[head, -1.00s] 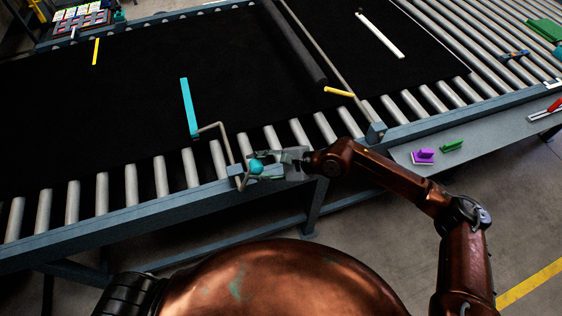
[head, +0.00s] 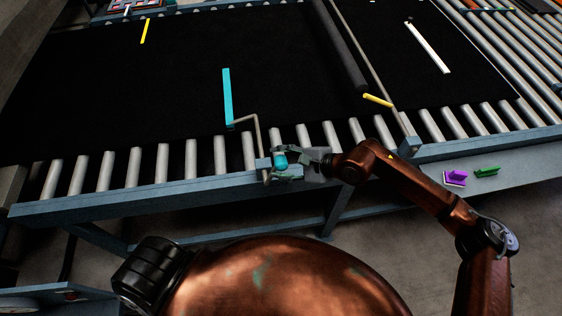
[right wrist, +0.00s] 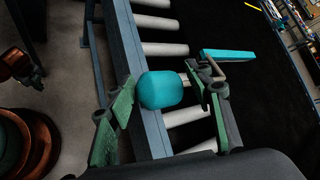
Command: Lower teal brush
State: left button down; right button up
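The teal brush (head: 227,97) is a long narrow bar over the black belt, joined to a bent metal rod (head: 257,135). The rod runs to a bracket at the belt frame's near edge, where a rounded teal knob (head: 280,161) sits. In the right wrist view the knob (right wrist: 160,90) lies between the green fingers of my right gripper (right wrist: 168,103), with a visible gap to the left finger. The brush (right wrist: 228,55) shows beyond the right finger. My right gripper (head: 287,164) is open around the knob in the head view. My left gripper is out of view.
The black belt (head: 130,90) lies on rollers inside a blue frame (head: 140,194). A dark roller (head: 338,45), a yellow bar (head: 378,100) and a white bar (head: 428,48) are farther right. Purple (head: 456,177) and green (head: 487,172) objects lie on a side shelf.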

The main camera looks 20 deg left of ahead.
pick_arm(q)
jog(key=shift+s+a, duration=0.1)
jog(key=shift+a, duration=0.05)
pick_arm(e)
jog(key=shift+o, duration=0.6)
jog(key=shift+d, duration=0.1)
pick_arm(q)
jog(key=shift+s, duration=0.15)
pick_arm(e)
jog(key=shift+d, duration=0.1)
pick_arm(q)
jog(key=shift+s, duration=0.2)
pick_arm(e)
jog(key=v, duration=1.2)
